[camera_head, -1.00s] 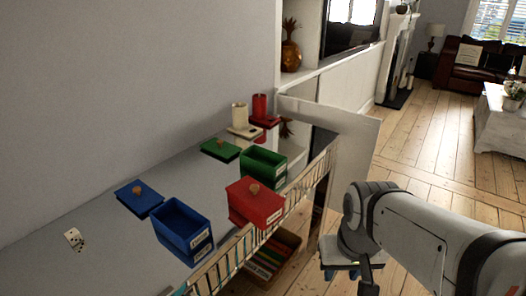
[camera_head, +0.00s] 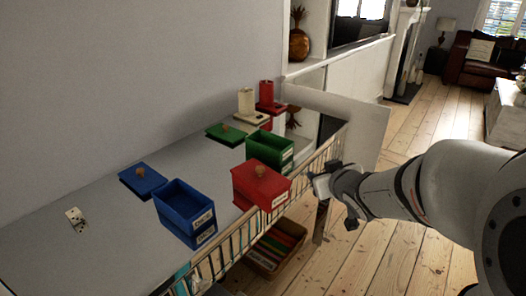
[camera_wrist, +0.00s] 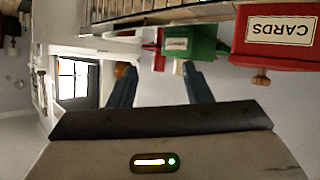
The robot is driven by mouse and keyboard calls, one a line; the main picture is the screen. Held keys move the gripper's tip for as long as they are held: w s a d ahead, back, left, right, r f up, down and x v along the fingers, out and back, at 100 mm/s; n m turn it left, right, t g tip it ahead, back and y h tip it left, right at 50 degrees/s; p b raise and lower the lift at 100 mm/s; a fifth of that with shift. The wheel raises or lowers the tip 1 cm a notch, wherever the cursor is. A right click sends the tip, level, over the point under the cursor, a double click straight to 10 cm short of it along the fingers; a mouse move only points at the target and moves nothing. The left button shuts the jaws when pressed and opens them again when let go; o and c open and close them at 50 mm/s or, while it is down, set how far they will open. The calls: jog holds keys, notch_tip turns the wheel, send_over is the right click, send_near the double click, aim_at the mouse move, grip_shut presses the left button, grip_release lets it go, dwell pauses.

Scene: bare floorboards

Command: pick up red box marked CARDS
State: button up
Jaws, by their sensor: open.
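The red box marked CARDS (camera_head: 256,194) stands at the front edge of the grey top, its red lid with a wooden knob in place. It also shows in the wrist view (camera_wrist: 275,55), upside down at the upper right, with its CARDS label readable. My gripper (camera_head: 322,187) is just right of the red box in the head view, apart from it, beyond the rail. In the wrist view my gripper's two blue-grey fingers (camera_wrist: 160,85) are spread with nothing between them; the red box lies to the right of both fingers.
An open blue box (camera_head: 187,222) stands left of the red box, its blue lid (camera_head: 141,182) behind. A green box (camera_head: 269,150) stands close behind the red box. A wire rail (camera_head: 290,196) runs along the front edge. A white panel (camera_head: 358,122) stands behind my gripper.

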jog(key=w+a+n+y+b, duration=0.1)
jog(key=a+n+y, duration=0.2)
jog(key=a+y, duration=0.2)
jog(key=n+g+y+b, duration=0.1)
jog(key=n+g+y, duration=0.15)
jog(key=y, duration=0.35)
send_near(263, 169)
jog(key=w+a, duration=0.1)
jog(key=w+a+f, duration=0.1)
jog(key=shift+a+f+n+t, duration=0.15)
jog(key=shift+a+n+t, duration=0.1)
jog(key=shift+a+t, duration=0.1)
jog(key=shift+w+a+b, duration=0.1)
jog(key=shift+a+b, duration=0.15)
jog(key=shift+b, duration=0.05)
jog(key=x, duration=0.3)
jog(key=b+x, duration=0.1)
jog(key=x, duration=0.3)
jog(key=shift+a+r+b, duration=0.1)
jog(key=shift+r+b, duration=0.15)
jog(key=shift+b, duration=0.05)
jog(key=shift+c, duration=0.2)
grip_shut()
notch_tip(263, 169, up, 10)
jog(key=p, duration=0.3)
jog(key=shift+p, duration=0.35)
